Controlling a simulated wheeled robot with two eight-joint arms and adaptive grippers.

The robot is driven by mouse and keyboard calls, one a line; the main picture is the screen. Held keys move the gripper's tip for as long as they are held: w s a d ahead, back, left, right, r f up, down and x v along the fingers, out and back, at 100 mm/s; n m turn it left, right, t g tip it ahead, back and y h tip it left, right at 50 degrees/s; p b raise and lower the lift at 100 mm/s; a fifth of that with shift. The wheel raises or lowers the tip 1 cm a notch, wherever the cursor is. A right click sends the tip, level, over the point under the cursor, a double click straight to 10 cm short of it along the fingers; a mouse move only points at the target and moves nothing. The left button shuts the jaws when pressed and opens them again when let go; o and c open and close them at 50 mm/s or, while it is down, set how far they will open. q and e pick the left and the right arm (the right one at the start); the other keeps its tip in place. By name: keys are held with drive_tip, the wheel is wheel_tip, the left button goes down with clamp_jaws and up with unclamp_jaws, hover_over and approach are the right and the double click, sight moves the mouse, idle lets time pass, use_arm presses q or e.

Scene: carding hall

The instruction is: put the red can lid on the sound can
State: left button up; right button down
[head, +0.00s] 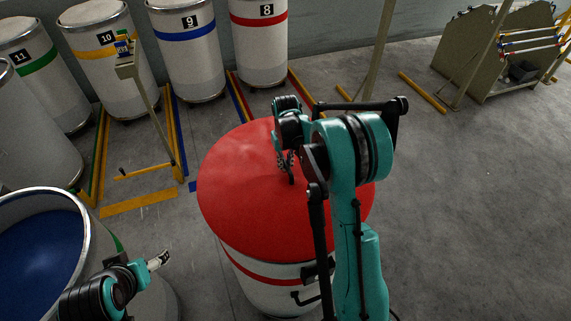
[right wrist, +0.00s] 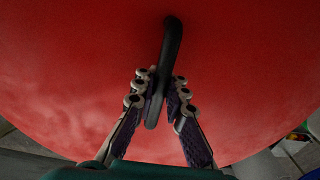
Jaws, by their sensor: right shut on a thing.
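The red can lid (head: 240,180) is a wide red disc lying over the top of a pale can with a red band (head: 262,278) in the head view. The lid hides that can's rim, so I cannot tell whether it is seated. My right gripper (head: 286,163) is above the lid's middle, shut on its black handle (right wrist: 173,45); in the right wrist view the fingers (right wrist: 160,88) flank the handle's near end. My left gripper (head: 158,261) is empty beside an open can with a blue inside (head: 40,245) at lower left; its finger opening is unclear. No label marks either can as sound.
Numbered cans with coloured bands stand along the back wall, including can 9 (head: 187,50) and can 8 (head: 260,45). A thin post stand (head: 150,110) rises between floor stripes at left. A metal rack (head: 495,50) stands back right. The floor at right is clear.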

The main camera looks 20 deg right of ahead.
drive_tip(key=shift+s, duration=0.1)
drive_tip(key=shift+f, duration=0.1)
drive_tip(key=shift+f+b, duration=0.5)
drive_tip(key=shift+b, duration=0.2)
drive_tip(key=c, duration=1.6)
unclamp_jaws()
drive_tip(key=shift+o, duration=0.2)
